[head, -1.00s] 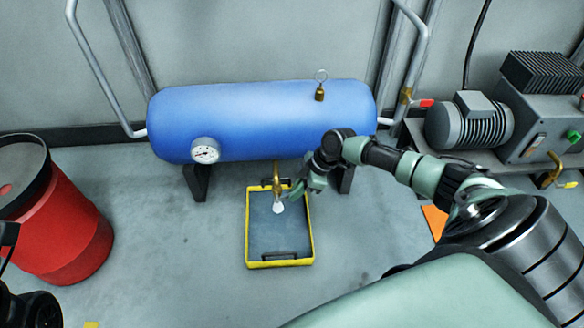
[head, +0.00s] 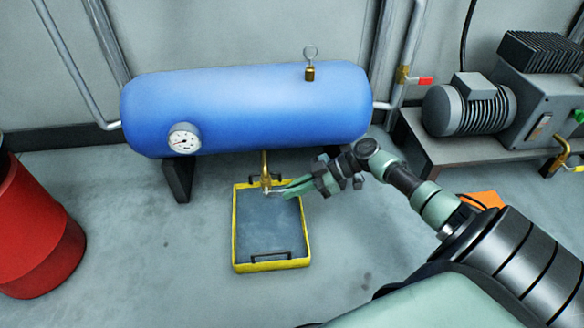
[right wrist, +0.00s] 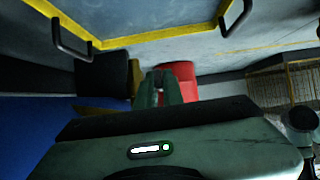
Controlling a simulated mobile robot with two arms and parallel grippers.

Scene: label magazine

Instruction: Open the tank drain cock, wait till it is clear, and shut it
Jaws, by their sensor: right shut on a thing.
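The blue tank (head: 250,105) lies level on dark feet, with a pressure gauge (head: 184,138) at its left front. A brass drain cock (head: 265,170) hangs from its underside above the yellow-rimmed tray (head: 236,230). My right gripper (head: 284,190) reaches in from the right and is shut on the cock's handle, which its fingers mostly hide. No stream shows under the cock. In the right wrist view the gripper fingers (right wrist: 165,88) are close together and the handle cannot be made out. My left gripper is not in view.
A red drum (head: 35,235) stands at the left. A motor and pump unit (head: 490,105) sits on a bench at the right. A red-handled valve (head: 424,81) is on the pipe right of the tank. The floor left of the tray is clear.

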